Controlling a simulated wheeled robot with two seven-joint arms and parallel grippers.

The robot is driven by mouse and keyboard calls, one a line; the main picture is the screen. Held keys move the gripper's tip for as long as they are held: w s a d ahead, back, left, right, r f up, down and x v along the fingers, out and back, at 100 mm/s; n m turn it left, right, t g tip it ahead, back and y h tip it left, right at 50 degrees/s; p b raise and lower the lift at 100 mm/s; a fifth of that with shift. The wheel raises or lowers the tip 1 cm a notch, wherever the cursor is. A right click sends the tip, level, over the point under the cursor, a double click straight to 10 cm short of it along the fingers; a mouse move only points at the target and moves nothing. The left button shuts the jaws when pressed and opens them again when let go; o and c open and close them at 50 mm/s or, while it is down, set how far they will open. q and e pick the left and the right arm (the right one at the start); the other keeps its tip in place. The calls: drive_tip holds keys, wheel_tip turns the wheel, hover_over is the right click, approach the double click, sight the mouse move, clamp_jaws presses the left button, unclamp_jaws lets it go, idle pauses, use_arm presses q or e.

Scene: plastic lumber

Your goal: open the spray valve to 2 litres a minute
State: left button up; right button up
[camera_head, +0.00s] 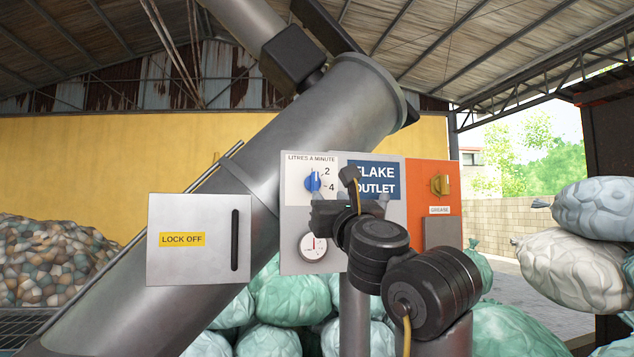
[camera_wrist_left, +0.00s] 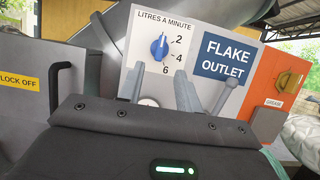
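The blue spray valve knob (camera_head: 313,182) is on a white dial plate marked "LITRES A MINUTE". It also shows in the left wrist view (camera_wrist_left: 159,47), with 2, 4 and 6 down its right side. Its white mark is near the top, short of the 2. My left gripper (camera_head: 341,191) is just below and right of the knob in the head view. In the left wrist view its two grey fingers (camera_wrist_left: 158,88) stand apart with nothing between them, below the knob and not touching it. My right gripper is out of view.
A "FLAKE OUTLET" sign (camera_head: 374,180) is right of the dial. An orange grease panel (camera_head: 432,207) carries a yellow knob (camera_head: 440,185). A round gauge (camera_head: 312,246) is below the dial. A "LOCK OFF" box (camera_head: 190,270) with a black handle (camera_head: 235,240) stands left.

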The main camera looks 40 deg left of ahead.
sight(316, 182)
use_arm(q)
drive_tip(key=p+x, duration=0.6)
drive_tip(key=x, duration=0.4)
drive_tip(key=shift+f, duration=0.1)
drive_tip(key=shift+w+a+p, duration=0.35)
drive_tip(key=shift+p, duration=0.1)
drive_tip(key=shift+c, duration=0.3)
clamp_jaws()
